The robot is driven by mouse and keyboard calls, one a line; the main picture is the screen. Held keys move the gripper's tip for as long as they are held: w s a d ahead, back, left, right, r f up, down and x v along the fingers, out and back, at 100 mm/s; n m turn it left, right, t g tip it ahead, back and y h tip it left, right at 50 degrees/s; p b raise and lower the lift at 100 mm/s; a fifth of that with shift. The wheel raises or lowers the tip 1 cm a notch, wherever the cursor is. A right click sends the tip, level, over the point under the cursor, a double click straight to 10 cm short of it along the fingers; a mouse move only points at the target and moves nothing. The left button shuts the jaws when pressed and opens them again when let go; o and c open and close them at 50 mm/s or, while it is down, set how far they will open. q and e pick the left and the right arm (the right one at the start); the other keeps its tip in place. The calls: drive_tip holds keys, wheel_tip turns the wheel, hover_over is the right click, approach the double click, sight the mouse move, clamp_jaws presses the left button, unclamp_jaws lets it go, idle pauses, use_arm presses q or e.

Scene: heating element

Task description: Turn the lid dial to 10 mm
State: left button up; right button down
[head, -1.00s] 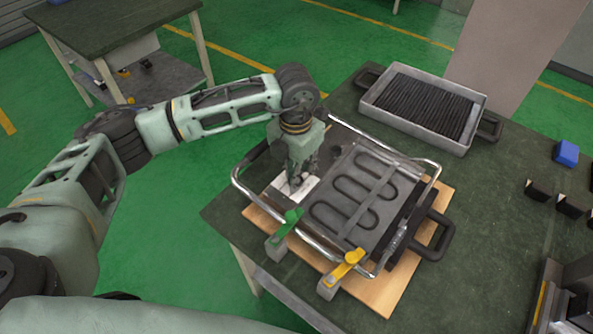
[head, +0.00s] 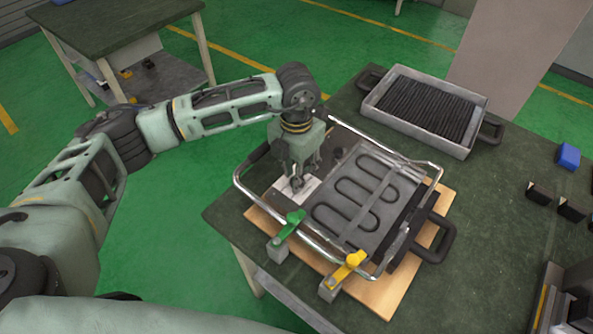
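The open grill-like device (head: 352,235) sits on a wooden board, with a grey plate and dark looping heating element (head: 360,195) inside its chrome tube frame. At its left end is a white dial plate (head: 310,186) with a small dark dial knob (head: 297,184). My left gripper (head: 300,176) points down over this plate, its fingers spread on either side of and just above the knob. Whether a finger touches the knob is too small to tell, and the dial markings cannot be read. My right gripper is not in view.
Green (head: 289,226) and yellow (head: 345,269) clamp levers stand at the device's front edge. A tray of dark rods (head: 425,105) lies at the back of the table. A blue block (head: 568,156) and small black parts (head: 571,208) are at the right. The table between is clear.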

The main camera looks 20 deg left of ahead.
use_arm(q)
drive_tip(key=shift+r+p, duration=2.15)
drive_tip(key=shift+r, duration=2.1)
drive_tip(key=shift+f+b, duration=0.1)
drive_tip(key=shift+b, duration=0.25)
wheel_tip(320, 180, up, 12)
